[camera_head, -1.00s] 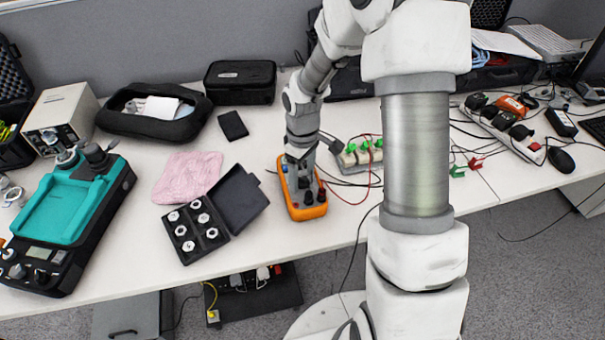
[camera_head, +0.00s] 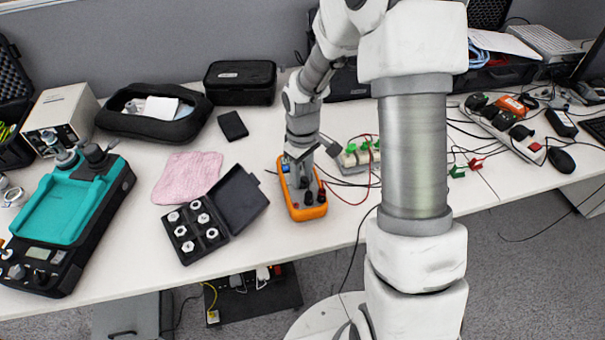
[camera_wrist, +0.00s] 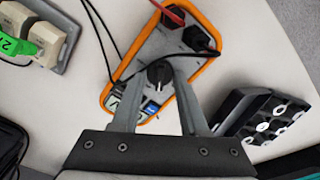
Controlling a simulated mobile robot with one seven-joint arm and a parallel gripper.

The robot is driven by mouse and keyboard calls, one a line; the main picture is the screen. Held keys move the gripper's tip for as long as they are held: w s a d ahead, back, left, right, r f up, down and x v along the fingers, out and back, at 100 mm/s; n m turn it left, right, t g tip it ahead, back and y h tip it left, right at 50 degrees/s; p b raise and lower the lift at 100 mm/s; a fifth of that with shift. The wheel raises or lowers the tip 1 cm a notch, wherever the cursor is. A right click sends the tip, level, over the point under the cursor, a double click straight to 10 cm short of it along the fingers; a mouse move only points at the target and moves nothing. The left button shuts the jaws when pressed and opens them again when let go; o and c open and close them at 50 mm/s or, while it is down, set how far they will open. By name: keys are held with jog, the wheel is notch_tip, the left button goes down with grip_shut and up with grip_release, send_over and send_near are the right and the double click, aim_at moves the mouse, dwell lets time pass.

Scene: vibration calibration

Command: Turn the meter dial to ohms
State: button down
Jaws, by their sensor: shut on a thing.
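The orange-rimmed meter (camera_head: 296,205) lies on the white table, with leads plugged into its near end. It also shows in the wrist view (camera_wrist: 185,42). Its black round dial (camera_wrist: 159,73) has a pale pointer mark, and the lettering around it is too small to read. My gripper (camera_wrist: 158,82) reaches down over the meter, its two fingers on either side of the dial and shut on it. In the head view my gripper (camera_head: 299,178) partly hides the dial and the meter's far end.
An open black case with several metal weights (camera_head: 196,231) lies left of the meter. A pink cloth (camera_head: 187,177) lies farther left. A block with green clips (camera_head: 357,154) and loose cables lie to the right. Red and black leads cross the meter's right side.

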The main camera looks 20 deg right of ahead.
aim_at(302, 178)
jog(key=m, duration=0.6)
dwell(0.3)
jog(key=shift+m, duration=0.3)
jog(key=shift+c, duration=2.1)
grip_release()
jog(key=shift+r, duration=0.1)
notch_tip(302, 178, up, 17)
jog(key=p, duration=0.3)
jog(key=shift+r, duration=0.15)
